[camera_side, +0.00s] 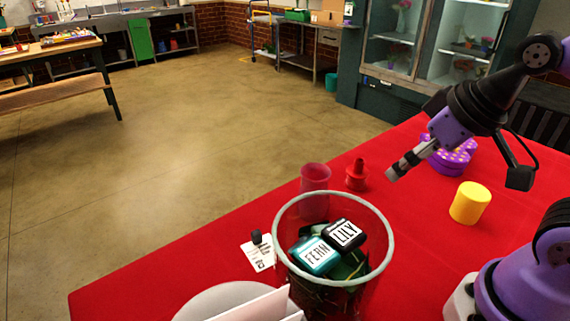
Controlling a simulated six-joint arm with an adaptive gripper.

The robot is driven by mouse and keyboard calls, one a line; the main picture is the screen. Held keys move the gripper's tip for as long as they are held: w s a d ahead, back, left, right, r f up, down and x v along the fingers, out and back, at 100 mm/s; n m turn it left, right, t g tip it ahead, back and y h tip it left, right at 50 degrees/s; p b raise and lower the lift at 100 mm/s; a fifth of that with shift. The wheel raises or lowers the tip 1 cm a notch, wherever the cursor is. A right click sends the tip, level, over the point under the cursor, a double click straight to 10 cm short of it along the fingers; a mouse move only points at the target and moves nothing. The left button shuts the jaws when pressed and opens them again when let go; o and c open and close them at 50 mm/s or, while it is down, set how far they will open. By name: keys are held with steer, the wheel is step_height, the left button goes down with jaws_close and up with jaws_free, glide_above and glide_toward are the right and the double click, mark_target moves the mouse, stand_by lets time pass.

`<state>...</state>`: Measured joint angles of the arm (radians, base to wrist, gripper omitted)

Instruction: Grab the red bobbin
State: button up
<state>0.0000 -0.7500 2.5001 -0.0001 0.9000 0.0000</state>
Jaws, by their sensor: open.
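A small red bobbin-like piece (356,178), with a wide base and a narrow knob on top, stands upright on the red tablecloth (230,235). It is just right of a translucent pink-red cup (315,178). My gripper (391,174) is open, to the right of the red piece, and its fingers point down and left. It appears apart from the piece, with nothing seen between its fingers. The far finger is hard to make out at this size.
A clear bin (372,222) holds boxes marked FERN (315,256) and LILY (343,235). A yellow cylinder (469,203) and a purple dotted object (452,158) stand at right. A white plate (205,302) and a card (256,254) lie in front.

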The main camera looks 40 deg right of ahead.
steer(key=m+g, duration=0.6)
glide_above(357, 172)
steer(key=d, duration=0.1)
steer(key=f, duration=0.6)
steer(key=shift+w+d+f, duration=0.15)
steer(key=shift+w, duration=0.25)
step_height(357, 172, down, 5)
steer(key=shift+r, duration=0.1)
step_height(357, 172, down, 6)
steer(key=shift+s+r, duration=0.15)
steer(key=shift+r, duration=0.1)
steer(key=c, duration=1.1)
